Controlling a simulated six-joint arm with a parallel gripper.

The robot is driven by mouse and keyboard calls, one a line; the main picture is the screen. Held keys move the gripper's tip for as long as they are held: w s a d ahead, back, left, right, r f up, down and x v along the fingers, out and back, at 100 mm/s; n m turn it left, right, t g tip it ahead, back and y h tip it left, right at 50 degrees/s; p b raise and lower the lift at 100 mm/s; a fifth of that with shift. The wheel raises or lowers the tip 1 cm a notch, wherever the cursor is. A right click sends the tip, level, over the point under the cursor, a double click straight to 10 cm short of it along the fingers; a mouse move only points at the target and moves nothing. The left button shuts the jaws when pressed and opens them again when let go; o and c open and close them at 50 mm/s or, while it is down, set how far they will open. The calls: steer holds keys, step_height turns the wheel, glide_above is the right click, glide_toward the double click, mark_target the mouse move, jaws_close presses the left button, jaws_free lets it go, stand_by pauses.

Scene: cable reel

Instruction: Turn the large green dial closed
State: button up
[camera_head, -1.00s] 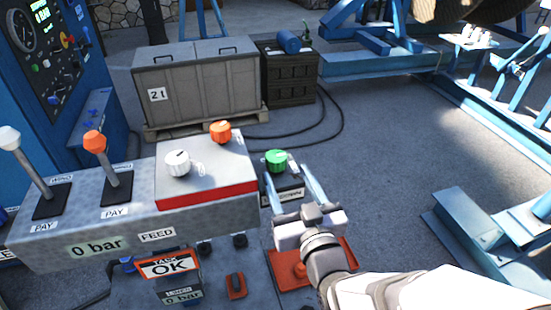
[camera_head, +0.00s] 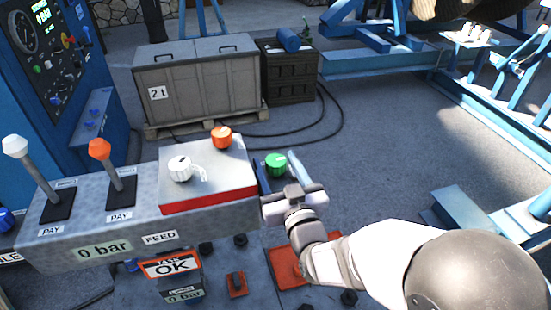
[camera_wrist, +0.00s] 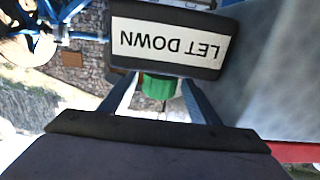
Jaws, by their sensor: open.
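The green dial (camera_head: 276,163) stands just right of the grey console box, with its round top showing between my fingers in the head view. My gripper (camera_head: 275,160) is open, with one finger on each side of the dial.
A white knob (camera_head: 180,169) and an orange knob (camera_head: 221,138) sit on the raised grey box, left of my gripper. Two levers (camera_head: 108,160) stand farther left. A red plate (camera_head: 286,268) lies below my gripper. Open floor (camera_head: 385,150) lies to the right.

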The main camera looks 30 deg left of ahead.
steer(key=shift+w+a, duration=0.35)
steer(key=shift+c, duration=0.7)
steer(key=c, duration=0.9)
